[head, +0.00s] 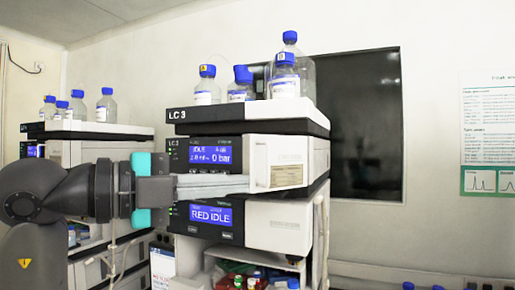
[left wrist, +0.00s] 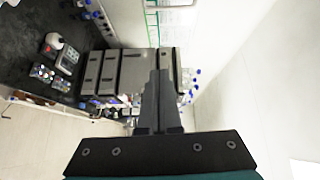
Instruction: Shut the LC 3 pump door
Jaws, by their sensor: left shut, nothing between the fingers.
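The LC 3 stack stands in the middle of the head view, its name on the top tray (head: 245,122). Below the tray is the pump module, with a blue display (head: 209,155) reading IDLE and 0 bar. The pump door (head: 284,150) is the white front panel right of this display. My fingers partly cover its lower part, and I cannot tell how far it stands open. My left gripper (head: 246,183) is shut and empty, its fingers pointing right across the module front. In the left wrist view the shut fingers (left wrist: 160,85) overlap the sideways stack (left wrist: 130,72). My right gripper is not in view.
Blue-capped bottles (head: 285,75) stand on the LC 3 tray. A lower module (head: 277,226) shows RED IDLE. Another stack (head: 85,130) with bottles stands behind my left arm. A dark screen (head: 366,125) is on the wall behind. Small bottles and tubing are below.

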